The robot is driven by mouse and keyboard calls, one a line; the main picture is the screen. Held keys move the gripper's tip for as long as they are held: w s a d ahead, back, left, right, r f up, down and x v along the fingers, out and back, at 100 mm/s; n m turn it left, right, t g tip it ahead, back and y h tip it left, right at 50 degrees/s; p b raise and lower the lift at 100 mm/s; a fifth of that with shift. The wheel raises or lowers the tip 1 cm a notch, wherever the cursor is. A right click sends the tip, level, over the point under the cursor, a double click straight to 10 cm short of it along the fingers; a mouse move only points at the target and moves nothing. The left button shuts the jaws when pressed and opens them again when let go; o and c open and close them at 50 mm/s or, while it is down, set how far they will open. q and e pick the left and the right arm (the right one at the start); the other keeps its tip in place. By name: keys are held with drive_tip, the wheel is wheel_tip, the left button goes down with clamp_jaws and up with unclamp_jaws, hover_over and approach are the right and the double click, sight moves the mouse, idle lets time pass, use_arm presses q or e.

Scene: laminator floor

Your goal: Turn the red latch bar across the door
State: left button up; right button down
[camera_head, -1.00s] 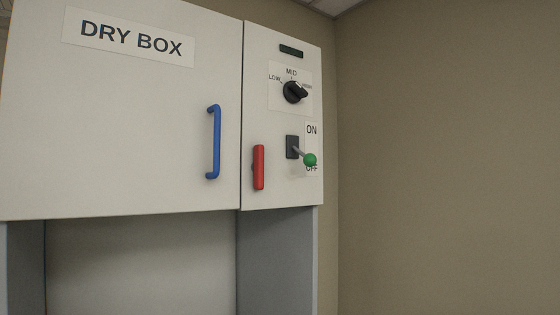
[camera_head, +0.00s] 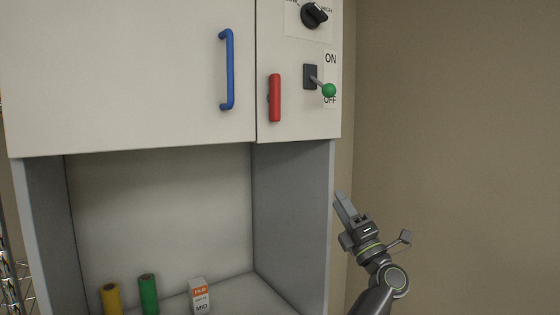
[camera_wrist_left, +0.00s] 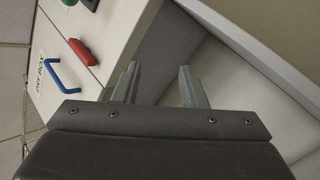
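The red latch bar (camera_head: 275,98) stands upright on the panel just right of the door seam, not crossing onto the door. The white door (camera_head: 120,80) is shut and carries a blue handle (camera_head: 230,70). My left gripper (camera_head: 343,208) is below and right of the bar, apart from it, near the alcove's right wall. In the left wrist view its two fingers (camera_wrist_left: 158,80) are spread with nothing between them, and the red bar (camera_wrist_left: 82,52) lies beyond them to the upper left. My right gripper is in neither view.
Above right of the bar are a lever with a green ball (camera_head: 329,90) and a black knob (camera_head: 314,15). Below, an open alcove holds a yellow roll (camera_head: 110,299), a green roll (camera_head: 148,294) and a small box (camera_head: 199,296). Space before the right wall is free.

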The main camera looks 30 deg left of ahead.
use_arm(q)
drive_tip(key=s+d+r+n+g+h, duration=0.1)
drive_tip(key=s+r+n+g, duration=0.4)
drive_tip(key=r, duration=0.4)
drive_tip(key=s+r+n+g+h, duration=0.1)
drive_tip(key=s+r+n+g, duration=0.1)
drive_tip(key=s+r+n, duration=0.4)
drive_tip(key=n+t+h, duration=0.2)
drive_tip(key=n+h, duration=0.1)
drive_tip(key=h, duration=0.1)
approach(278, 90)
drive_tip(key=p+x, duration=0.7)
drive_tip(key=x, duration=0.1)
drive_tip(key=shift+a+r, duration=0.15)
drive_tip(key=shift+a, duration=0.05)
drive_tip(key=shift+w+a, duration=0.3)
drive_tip(key=shift+a, duration=0.35)
drive_tip(key=shift+d, duration=0.1)
drive_tip(key=shift+c, duration=0.5)
clamp_jaws()
